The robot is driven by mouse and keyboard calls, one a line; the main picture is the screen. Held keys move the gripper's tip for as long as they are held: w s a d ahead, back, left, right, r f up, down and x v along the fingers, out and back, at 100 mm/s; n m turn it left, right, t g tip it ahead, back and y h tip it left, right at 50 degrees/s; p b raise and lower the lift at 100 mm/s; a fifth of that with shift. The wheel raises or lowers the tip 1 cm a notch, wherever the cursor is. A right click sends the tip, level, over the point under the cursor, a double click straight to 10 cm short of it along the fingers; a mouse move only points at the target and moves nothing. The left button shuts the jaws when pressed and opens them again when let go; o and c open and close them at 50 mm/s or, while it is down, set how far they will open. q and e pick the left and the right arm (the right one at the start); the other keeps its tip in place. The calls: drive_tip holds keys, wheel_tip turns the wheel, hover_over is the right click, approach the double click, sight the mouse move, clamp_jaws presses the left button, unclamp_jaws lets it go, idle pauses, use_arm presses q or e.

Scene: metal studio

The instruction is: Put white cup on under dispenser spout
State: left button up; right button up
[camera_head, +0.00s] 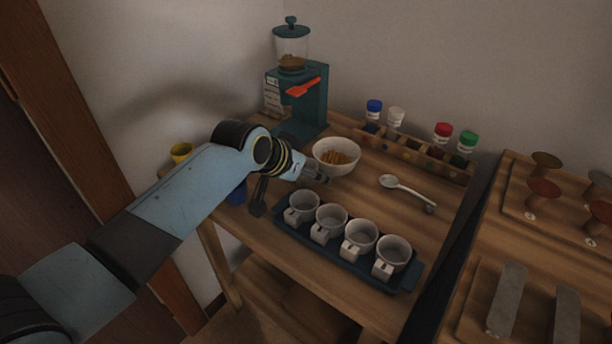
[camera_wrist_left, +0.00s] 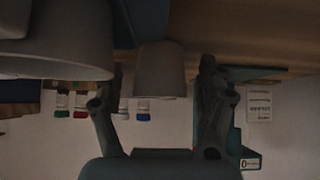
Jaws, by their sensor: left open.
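Several white cups stand in a row on a dark blue tray (camera_head: 402,281); the leftmost white cup (camera_head: 303,206) is nearest my left gripper. The left gripper (camera_head: 318,176) is open, beside the bowl and behind the cup row. In the left wrist view, which looks upside down, a pale cup-like vessel (camera_wrist_left: 160,72) shows between the open fingers (camera_wrist_left: 160,100). I cannot tell whether they touch it. A larger pale vessel (camera_wrist_left: 55,45) is close at left. The teal dispenser (camera_head: 316,97), with a clear hopper and orange-red part, stands at the back. My right gripper is out of view.
A white bowl (camera_head: 336,156) with brownish sticks and a spoon (camera_head: 402,187) lie behind the tray. A rack (camera_head: 415,153) and several capped jars are at the back. A yellow cup (camera_head: 181,151) is at left. A second table is at right.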

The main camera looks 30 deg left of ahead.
use_arm(q)
drive_tip(key=shift+c, duration=0.4)
drive_tip(key=c, duration=0.9)
drive_tip(key=shift+r, duration=0.1)
drive_tip(key=shift+c, duration=0.4)
